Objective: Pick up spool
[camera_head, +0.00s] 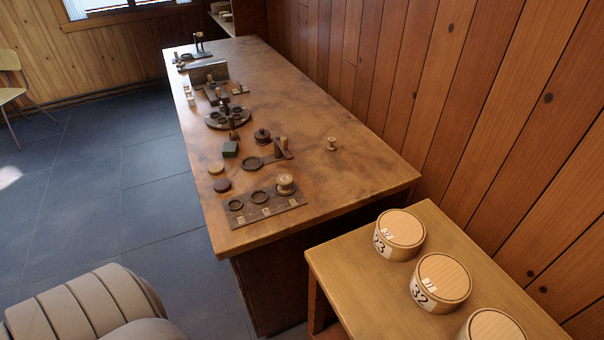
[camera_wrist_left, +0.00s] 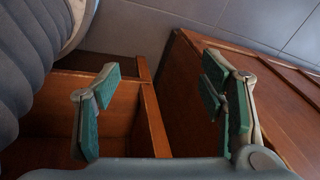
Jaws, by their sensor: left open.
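A pale turned spool (camera_head: 286,184) sits upright at the right end of a dark board (camera_head: 262,215) with several ring-shaped places, near the front of the long wooden bench. A smaller pale spool (camera_head: 332,143) stands alone on bare wood toward the bench's right side. My left gripper (camera_wrist_left: 162,95) shows in the left wrist view, its two green-padded fingers wide apart with nothing between them. Brown wooden furniture lies beyond the fingers, and no spool shows in that view. My right gripper is in neither view.
Dark turned pieces, such as a lidded one (camera_head: 262,136), and small stands line the bench's (camera_head: 330,185) left side. Its right side is mostly clear. A lower side table (camera_head: 345,265) holds round lidded boxes (camera_head: 400,228) at front right. A plank wall (camera_head: 480,110) runs along the right.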

